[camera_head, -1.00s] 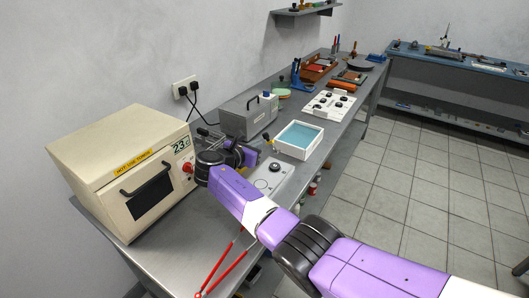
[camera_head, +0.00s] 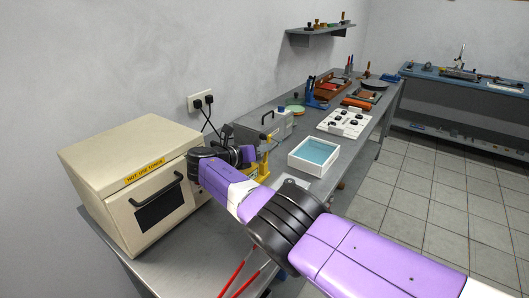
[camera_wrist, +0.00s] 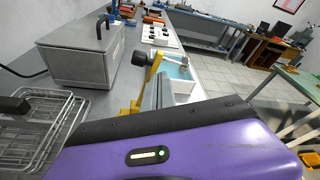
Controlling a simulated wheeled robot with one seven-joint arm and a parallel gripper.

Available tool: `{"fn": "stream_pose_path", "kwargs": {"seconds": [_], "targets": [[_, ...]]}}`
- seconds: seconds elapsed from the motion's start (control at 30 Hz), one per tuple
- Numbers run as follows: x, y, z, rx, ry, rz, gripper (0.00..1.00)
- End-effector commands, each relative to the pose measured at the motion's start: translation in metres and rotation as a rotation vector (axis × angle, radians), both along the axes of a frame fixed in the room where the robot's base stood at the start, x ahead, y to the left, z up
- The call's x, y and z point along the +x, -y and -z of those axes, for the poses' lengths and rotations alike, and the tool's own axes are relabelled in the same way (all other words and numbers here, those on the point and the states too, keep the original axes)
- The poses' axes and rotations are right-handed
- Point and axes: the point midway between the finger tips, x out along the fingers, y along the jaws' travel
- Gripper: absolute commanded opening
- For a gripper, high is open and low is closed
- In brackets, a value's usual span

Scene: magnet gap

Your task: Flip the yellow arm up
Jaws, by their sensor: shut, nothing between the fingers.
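My gripper (camera_wrist: 160,92) is shut and empty. In the wrist view its grey fingers lie close to the right of the yellow arm. I cannot tell whether they touch it.
A beige oven (camera_head: 135,180) stands left of my wrist. A grey box with a handle (camera_head: 265,128) and a white tray with a blue inside (camera_head: 314,156) stand beyond. A wire rack (camera_wrist: 35,125) lies at the left in the wrist view.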

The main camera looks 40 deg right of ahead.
Motion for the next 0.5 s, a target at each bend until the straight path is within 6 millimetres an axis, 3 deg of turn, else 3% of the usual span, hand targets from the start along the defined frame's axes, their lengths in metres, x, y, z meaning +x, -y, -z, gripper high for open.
{"fn": "stream_pose_path", "kwargs": {"seconds": [0.5], "targets": [[0.0031,-0.001,-0.0024,0.001,0.001,-0.001,0.0]]}}
